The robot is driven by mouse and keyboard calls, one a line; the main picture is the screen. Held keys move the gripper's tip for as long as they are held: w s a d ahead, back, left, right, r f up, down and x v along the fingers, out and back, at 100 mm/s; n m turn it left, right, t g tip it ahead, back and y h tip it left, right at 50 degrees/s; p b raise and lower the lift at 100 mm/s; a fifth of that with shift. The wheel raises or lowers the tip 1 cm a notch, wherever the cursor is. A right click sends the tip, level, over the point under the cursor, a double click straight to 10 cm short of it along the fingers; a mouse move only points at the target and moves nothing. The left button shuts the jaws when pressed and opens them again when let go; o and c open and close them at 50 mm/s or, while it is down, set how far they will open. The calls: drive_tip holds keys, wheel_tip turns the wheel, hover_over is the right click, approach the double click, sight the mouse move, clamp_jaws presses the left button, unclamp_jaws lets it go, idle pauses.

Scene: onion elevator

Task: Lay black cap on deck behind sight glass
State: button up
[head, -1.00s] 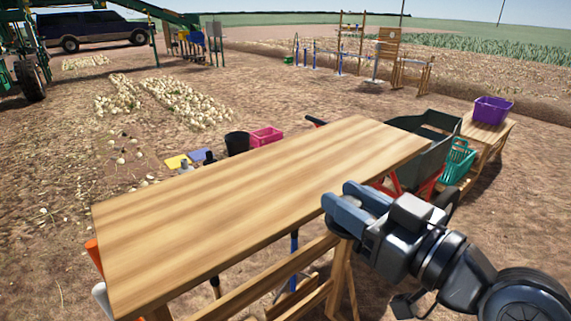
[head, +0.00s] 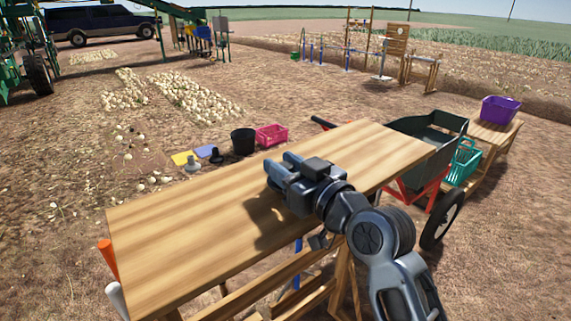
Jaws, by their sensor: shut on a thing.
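My gripper (head: 281,166) is above the wooden table, near its middle, with its fingers pointing to the far left. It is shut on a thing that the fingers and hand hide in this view. No black cap can be made out on the bare wood. The table top (head: 190,228) is a long, light-brown board, and the arm's shadow falls on it below the hand. I cannot make out a sight glass or a deck around one.
A black bucket (head: 243,141), a pink crate (head: 272,134) and yellow (head: 182,158) and blue (head: 204,151) pads lie beyond the table. A green wheelbarrow (head: 430,145) stands right, near a teal basket (head: 463,163) and purple crate (head: 500,109). Green machinery (head: 36,70) is far left.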

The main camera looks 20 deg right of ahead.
drive_tip(key=shift+d+f, duration=0.1)
drive_tip(key=shift+f, duration=0.2)
drive_tip(key=shift+f+b, duration=0.15)
drive_tip(key=shift+b, duration=0.15)
drive_tip(key=o, duration=1)
drive_tip(key=shift+o, duration=0.2)
drive_tip(key=shift+r+p, duration=0.3)
drive_tip(key=b+v, duration=0.2)
drive_tip(key=v, duration=1)
drive_tip(key=shift+b, duration=0.3)
drive_tip(key=shift+s, duration=0.1)
